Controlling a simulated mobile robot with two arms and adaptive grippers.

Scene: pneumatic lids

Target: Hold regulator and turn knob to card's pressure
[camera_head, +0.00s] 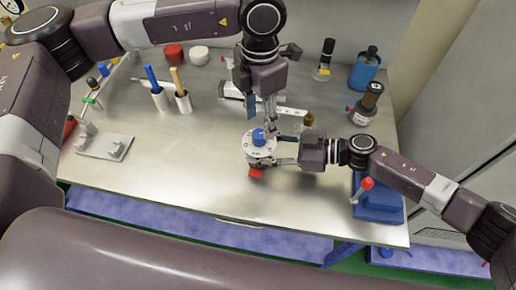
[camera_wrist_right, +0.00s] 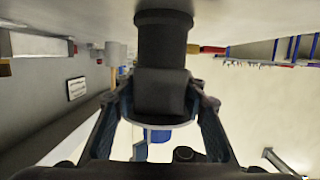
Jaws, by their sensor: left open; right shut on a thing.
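The regulator (camera_head: 261,152) stands upright near the middle of the metal bench, with a pale round dial face and a blue knob (camera_head: 258,136) on top. A red part (camera_head: 255,173) shows at its front. My right gripper (camera_head: 281,161) is shut on the regulator from the right side. My left gripper (camera_head: 268,124) points down just above and behind the knob, open; contact with the knob cannot be told. In the right wrist view, a small white plate with dark lines (camera_wrist_right: 76,88) shows on a grey surface; its writing is unreadable and I cannot tell whether it is the card.
Two holders with blue and orange handles (camera_head: 168,92) stand left of centre. A grey fixture (camera_head: 104,146) lies at left. A dark-topped bottle (camera_head: 366,104), a blue cup (camera_head: 364,73) and a blue device with red lever (camera_head: 378,200) stand at right. The front left bench is clear.

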